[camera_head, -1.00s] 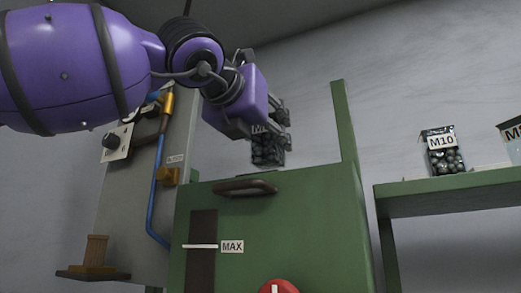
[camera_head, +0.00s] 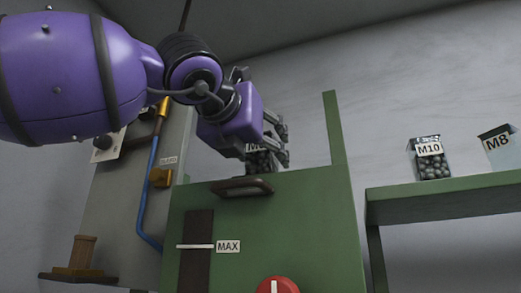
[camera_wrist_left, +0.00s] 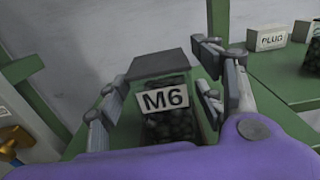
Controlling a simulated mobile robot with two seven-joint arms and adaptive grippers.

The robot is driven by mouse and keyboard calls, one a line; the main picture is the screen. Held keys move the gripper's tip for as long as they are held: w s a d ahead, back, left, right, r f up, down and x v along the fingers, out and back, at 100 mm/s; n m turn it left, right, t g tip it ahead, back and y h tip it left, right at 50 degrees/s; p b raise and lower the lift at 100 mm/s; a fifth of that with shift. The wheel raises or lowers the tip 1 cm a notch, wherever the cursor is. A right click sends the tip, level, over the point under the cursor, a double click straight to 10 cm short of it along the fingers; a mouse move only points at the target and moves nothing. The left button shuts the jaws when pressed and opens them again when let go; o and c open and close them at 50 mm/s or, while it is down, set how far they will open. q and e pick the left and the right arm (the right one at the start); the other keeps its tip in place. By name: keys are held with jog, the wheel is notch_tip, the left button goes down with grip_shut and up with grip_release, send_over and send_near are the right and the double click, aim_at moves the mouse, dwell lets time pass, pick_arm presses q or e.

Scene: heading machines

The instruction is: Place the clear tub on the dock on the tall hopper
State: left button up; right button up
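The clear tub (camera_head: 262,163), filled with dark pieces, is in my left gripper (camera_head: 277,140). In the left wrist view the tub (camera_wrist_left: 168,100) carries an M6 label, and the gripper's fingers (camera_wrist_left: 160,108) sit against its two sides. The tall hopper (camera_head: 285,225) is a green cabinet with a dark handle, a MAX mark and a red knob. The tub is just above and behind its top front edge. The dock is hidden from the head view, so I cannot tell whether the tub's bottom touches anything. My right gripper is out of view.
A green upright post (camera_head: 338,130) rises right of the tub. A green shelf (camera_head: 440,197) at the right holds an M10 tub (camera_head: 430,160) and an M8 tub (camera_head: 499,150). A grey panel with a blue pipe (camera_head: 149,195) stands left of the hopper.

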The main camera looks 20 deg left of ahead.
pick_arm(q)
jog(key=shift+r, duration=0.1)
jog(key=shift+s+r, duration=0.1)
jog(key=shift+s, duration=0.1)
jog(key=s+b, duration=0.2)
jog(key=s, duration=0.9)
jog(key=shift+s+a, duration=0.2)
jog(key=shift+s, duration=0.05)
dwell(0.4)
dwell(0.4)
